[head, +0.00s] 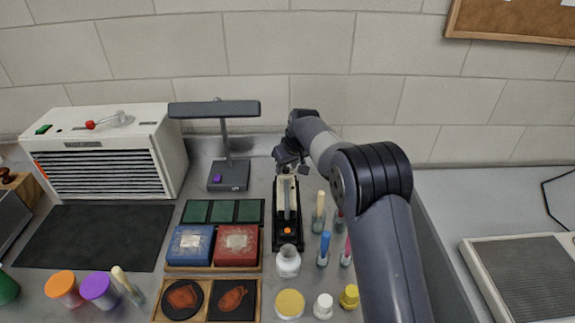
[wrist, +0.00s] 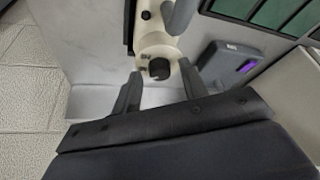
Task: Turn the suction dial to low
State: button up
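A cream device on a black base (head: 288,235) stands on the bench, with an orange button near its front end. In the wrist view its cream rounded end (wrist: 157,40) carries a small black knob (wrist: 159,70), which looks like the suction dial. Small dark marks sit beside the knob, too small to read. My gripper (head: 290,163) is at the far end of the device. In the wrist view its two fingers (wrist: 161,78) are open, one on each side of the knob. I cannot tell whether they touch it.
A lamp (head: 228,178) stands left of the device. A vented white box (head: 110,150) with a red-tipped lever is farther left. A white jar (head: 288,262) and several brushes and bottles stand in front and right. Trays with blue (head: 190,245) and red boxes lie left.

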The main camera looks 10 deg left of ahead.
grip_shut()
jog(key=shift+n, duration=0.3)
jog(key=n+g+y, duration=0.1)
jog(key=n, duration=0.1)
jog(key=shift+w+d+n, duration=0.1)
jog(key=shift+w+n, duration=0.05)
jog(key=shift+n, duration=0.15)
jog(key=n+g, duration=0.1)
jog(key=n, duration=0.1)
jog(key=shift+w+n, duration=0.1)
jog(key=shift+n, duration=0.3)
jog(key=n+g+p, duration=0.1)
jog(key=n+p, duration=0.1)
jog(key=n, duration=0.1)
jog(key=shift+w+r, duration=0.15)
jog(key=shift+w+n+g+p, duration=0.1)
jog(key=shift+n+g+p, duration=0.5)
jog(key=shift+n+p, duration=0.5)
jog(key=shift+n, duration=0.4)
